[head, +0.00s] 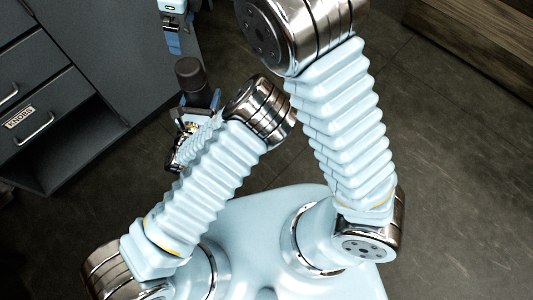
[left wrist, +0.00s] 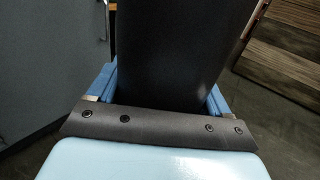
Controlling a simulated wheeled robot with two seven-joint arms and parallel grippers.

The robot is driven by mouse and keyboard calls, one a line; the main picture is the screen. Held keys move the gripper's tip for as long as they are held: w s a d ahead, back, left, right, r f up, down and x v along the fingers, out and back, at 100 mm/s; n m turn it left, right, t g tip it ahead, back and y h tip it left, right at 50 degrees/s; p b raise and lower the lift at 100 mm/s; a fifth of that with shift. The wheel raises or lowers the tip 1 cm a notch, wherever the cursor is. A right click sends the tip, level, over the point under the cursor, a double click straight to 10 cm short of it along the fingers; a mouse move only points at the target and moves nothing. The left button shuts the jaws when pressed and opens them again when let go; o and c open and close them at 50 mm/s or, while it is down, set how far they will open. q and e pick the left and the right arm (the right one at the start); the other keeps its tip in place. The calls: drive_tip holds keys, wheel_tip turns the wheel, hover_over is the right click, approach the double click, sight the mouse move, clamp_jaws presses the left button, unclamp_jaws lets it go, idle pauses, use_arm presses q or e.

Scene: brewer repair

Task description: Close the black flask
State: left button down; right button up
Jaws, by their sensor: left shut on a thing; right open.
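The black flask (head: 192,82) stands roughly upright in the head view, in front of the grey cabinet. My left gripper (head: 200,102) is around it, with a blue finger showing beside the flask. In the left wrist view the flask (left wrist: 170,45) fills the space between the two blue fingers of my left gripper (left wrist: 160,88), which is shut on it. My right gripper (head: 173,42) is at the top edge of the head view, above and apart from the flask. It is open, and I see nothing in it. I cannot make out a separate lid.
A dark grey cabinet (head: 115,45) with drawers fills the left of the head view. One drawer carries a label reading KNOBS (head: 19,117), above an open space. A wooden piece (head: 470,40) is at the upper right. The dark tiled floor (head: 450,170) is clear at the right.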

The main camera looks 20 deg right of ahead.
drive_tip(key=w+d+f+n+t+y, duration=0.1)
drive_tip(key=w+d+f+n, duration=0.3)
drive_tip(key=f, duration=0.5)
drive_tip(key=s+d+f+n, duration=0.3)
drive_tip(key=d+f, duration=0.1)
drive_tip(key=f, duration=0.6)
drive_tip(key=s+d+f+n, duration=0.25)
drive_tip(key=d+f, duration=0.25)
drive_tip(key=f, duration=0.4)
drive_tip(key=s+d+f+n, duration=0.1)
drive_tip(key=s+f+n, duration=0.4)
drive_tip(key=s, duration=0.6)
drive_tip(key=s+d+f+n+g+y, duration=0.1)
drive_tip(key=s+f+n, duration=0.4)
drive_tip(key=s, duration=0.6)
drive_tip(key=shift+s+f+n+y, duration=0.25)
drive_tip(key=shift+s+n+y, duration=0.05)
drive_tip(key=shift+n, duration=0.25)
